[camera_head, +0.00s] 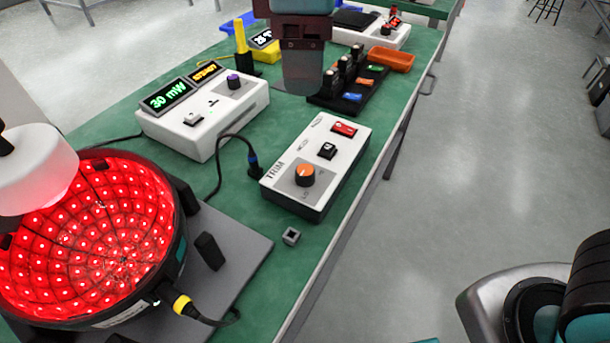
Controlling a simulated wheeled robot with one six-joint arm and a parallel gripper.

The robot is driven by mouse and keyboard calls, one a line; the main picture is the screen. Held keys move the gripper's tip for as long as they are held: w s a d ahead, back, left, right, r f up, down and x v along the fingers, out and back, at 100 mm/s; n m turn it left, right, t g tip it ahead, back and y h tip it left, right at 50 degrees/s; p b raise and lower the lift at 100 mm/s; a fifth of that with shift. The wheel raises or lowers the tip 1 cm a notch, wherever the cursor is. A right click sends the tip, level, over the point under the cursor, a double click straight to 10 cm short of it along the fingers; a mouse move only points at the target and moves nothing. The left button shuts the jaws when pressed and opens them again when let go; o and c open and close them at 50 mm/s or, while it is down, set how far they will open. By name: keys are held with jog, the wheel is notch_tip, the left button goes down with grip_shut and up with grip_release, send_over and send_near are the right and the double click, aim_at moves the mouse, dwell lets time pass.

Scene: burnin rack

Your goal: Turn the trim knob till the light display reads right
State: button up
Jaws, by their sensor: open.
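The trim knob (305,174) is orange with a dark base, on the white box (338,165) marked TRIM, near the table's right edge. The light display (167,97) reads 30 mW in green on the white meter box (205,118) to the left. My gripper (302,86) hangs beyond the TRIM box, apart from the knob and empty as far as I see. Its grey fingers overlap in this view, so the gap between them is hidden. A bowl (88,238) lined with lit red lamps stands at the lower left.
A black rack (352,88) with coloured pieces and an orange tray (391,60) stand farther back. A small grey block (291,236) lies nearer. Dark cables cross the green table (237,197).

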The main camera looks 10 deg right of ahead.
aim_at(305, 169)
jog(key=f+b, duration=0.1)
jog(key=f, duration=0.4)
jog(key=f+b, duration=0.1)
jog(key=f, duration=0.4)
jog(key=f+b, duration=0.1)
jog(key=f, duration=0.5)
jog(key=shift+s+f, duration=0.1)
jog(key=shift+s, duration=0.3)
jog(key=c, duration=0.9)
